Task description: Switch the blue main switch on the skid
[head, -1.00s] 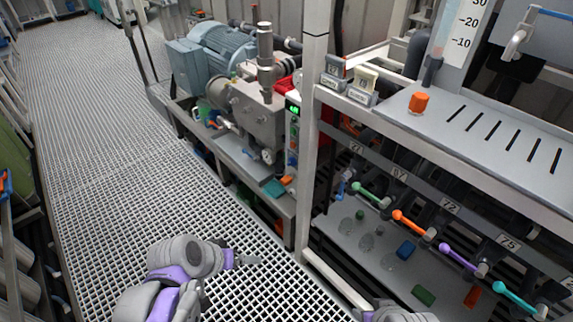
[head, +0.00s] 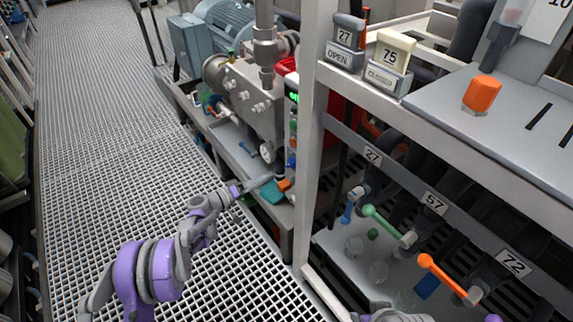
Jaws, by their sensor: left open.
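The skid carries a narrow control panel with a lit green display (head: 293,97). Below the display are green buttons and a small blue part (head: 292,160), which looks like the blue main switch. The white post partly hides the panel's right side, and the switch's position is too small to read. My left gripper (head: 264,181) is open, just left of and below the blue part, apart from it as far as I can tell. Only a grey and purple piece of my right arm shows at the bottom edge; its gripper is out of view.
A white frame post (head: 310,150) stands right beside the panel. An orange item (head: 284,184) and a teal item (head: 271,192) lie on the skid's ledge close to my left gripper. The grating floor (head: 100,130) is clear.

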